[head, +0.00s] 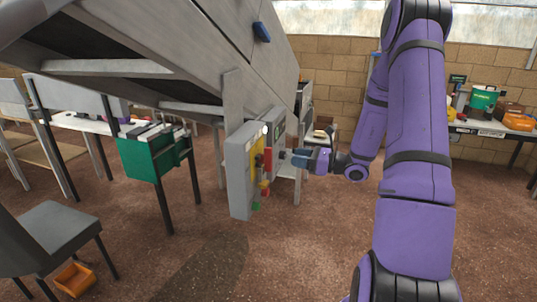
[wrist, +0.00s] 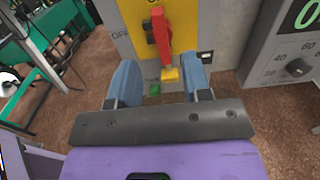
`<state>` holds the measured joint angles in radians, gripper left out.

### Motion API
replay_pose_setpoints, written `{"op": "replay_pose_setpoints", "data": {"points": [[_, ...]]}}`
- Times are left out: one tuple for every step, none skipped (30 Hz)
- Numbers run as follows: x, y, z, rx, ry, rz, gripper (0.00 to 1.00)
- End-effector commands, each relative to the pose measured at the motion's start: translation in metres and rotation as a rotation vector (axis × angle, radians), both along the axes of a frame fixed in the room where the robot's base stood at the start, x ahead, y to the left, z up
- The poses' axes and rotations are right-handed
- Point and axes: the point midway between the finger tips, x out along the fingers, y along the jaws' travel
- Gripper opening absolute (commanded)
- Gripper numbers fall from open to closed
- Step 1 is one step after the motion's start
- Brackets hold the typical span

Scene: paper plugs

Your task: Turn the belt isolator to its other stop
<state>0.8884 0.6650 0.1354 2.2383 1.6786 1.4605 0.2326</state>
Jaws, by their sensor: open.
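The belt isolator shows in the wrist view as a red handle (wrist: 160,32) on a yellow plate (wrist: 133,22) fixed to a grey control box (head: 240,175). The handle points nearly straight down the picture; "OFF" is printed left of it, and another label at the top is cut off. In the head view the red handle (head: 267,158) is small. My gripper (wrist: 160,64) is open, its blue fingers apart on either side of the handle's lower end in the picture. I cannot tell whether they reach around it. In the head view my gripper (head: 298,158) is right of the box.
A yellow piece (wrist: 170,74) and a green button (wrist: 154,88) sit below the handle. A second grey box (wrist: 285,45) with a dial and display stands to the right. The sloping grey conveyor (head: 150,55) hangs above. A chair (head: 50,235) stands left; open floor lies in front.

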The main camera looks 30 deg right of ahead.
Motion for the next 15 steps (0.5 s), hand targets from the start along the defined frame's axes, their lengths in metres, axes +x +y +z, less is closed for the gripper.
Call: {"op": "replay_pose_setpoints", "data": {"points": [[0.006,0.005,0.000,0.000,-0.001,0.004,0.45],[0.009,0.009,0.000,0.000,-0.001,0.005,0.45],[0.015,0.013,0.000,-0.001,-0.001,0.006,0.45],[0.019,0.016,0.000,-0.001,-0.001,0.006,0.45],[0.023,0.020,0.000,-0.001,-0.001,0.006,0.45],[0.029,0.024,0.000,-0.001,-0.001,0.006,0.45],[0.033,0.028,0.000,-0.001,-0.001,0.006,0.45],[0.037,0.031,0.000,-0.001,0.000,0.007,0.45],[0.043,0.035,0.000,-0.001,-0.001,0.006,0.45],[0.047,0.038,0.000,-0.002,-0.001,0.006,0.45],[0.051,0.042,0.001,-0.002,-0.001,0.007,0.45],[0.055,0.045,0.000,-0.001,0.000,0.006,0.45],[0.058,0.047,0.000,-0.001,0.000,0.005,0.45],[0.062,0.050,0.000,-0.001,0.000,0.005,0.45],[0.065,0.053,0.000,-0.001,0.000,0.006,0.45]]}}
